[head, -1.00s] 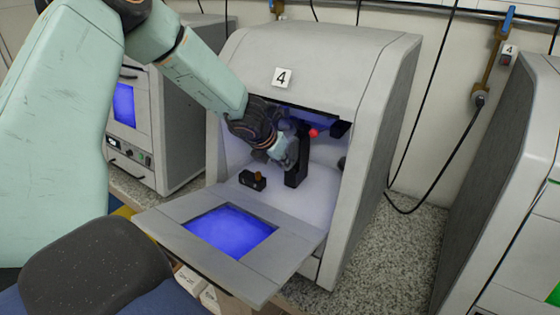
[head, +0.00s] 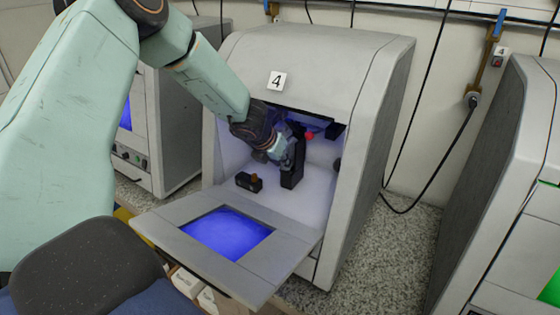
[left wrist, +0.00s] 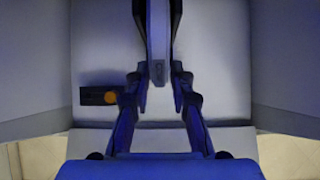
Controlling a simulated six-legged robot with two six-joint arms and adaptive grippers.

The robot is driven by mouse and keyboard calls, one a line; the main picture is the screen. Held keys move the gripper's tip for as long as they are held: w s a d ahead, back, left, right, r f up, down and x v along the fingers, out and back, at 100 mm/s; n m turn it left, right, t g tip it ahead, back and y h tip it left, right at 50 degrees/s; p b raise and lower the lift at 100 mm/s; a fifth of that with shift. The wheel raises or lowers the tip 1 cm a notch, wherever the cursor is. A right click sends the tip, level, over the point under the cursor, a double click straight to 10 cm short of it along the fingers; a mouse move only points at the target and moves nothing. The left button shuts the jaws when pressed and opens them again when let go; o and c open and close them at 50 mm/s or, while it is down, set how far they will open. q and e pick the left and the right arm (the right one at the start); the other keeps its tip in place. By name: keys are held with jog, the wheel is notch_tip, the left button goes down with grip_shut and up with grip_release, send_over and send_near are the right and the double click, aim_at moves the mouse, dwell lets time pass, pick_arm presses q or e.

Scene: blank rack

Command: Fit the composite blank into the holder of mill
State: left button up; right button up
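The mill (head: 290,45), marked 4, stands open with its door folded down. Inside is a black upright part (head: 293,165), which looks like the holder, with a red spot (head: 309,135) beside it. My left gripper (head: 270,152) is inside the mill, close against this part's left side. In the left wrist view its two fingers (left wrist: 159,80) stand apart, with a dark bar with a grey end (left wrist: 158,70) between them. I cannot tell whether they touch the bar. I cannot make out the composite blank for certain. My right gripper is not in view.
A small black block (head: 245,182) with an orange-brown knob (head: 254,178) sits on the chamber floor, left of the upright part. The lowered door (head: 160,228) juts out in front. Another machine (head: 520,190) stands at the right, with bare countertop between.

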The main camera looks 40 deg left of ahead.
pick_arm(q)
jog(key=shift+o, duration=1.4)
jog(key=shift+f, duration=0.1)
jog(key=shift+s+d+r, duration=0.2)
jog(key=shift+s, duration=1.9)
jog(key=shift+s+d+r, duration=0.15)
jog(key=shift+s+d, duration=0.1)
jog(key=shift+s, duration=1.8)
jog(key=shift+s+d+r, duration=0.2)
jog(key=shift+s, duration=1.9)
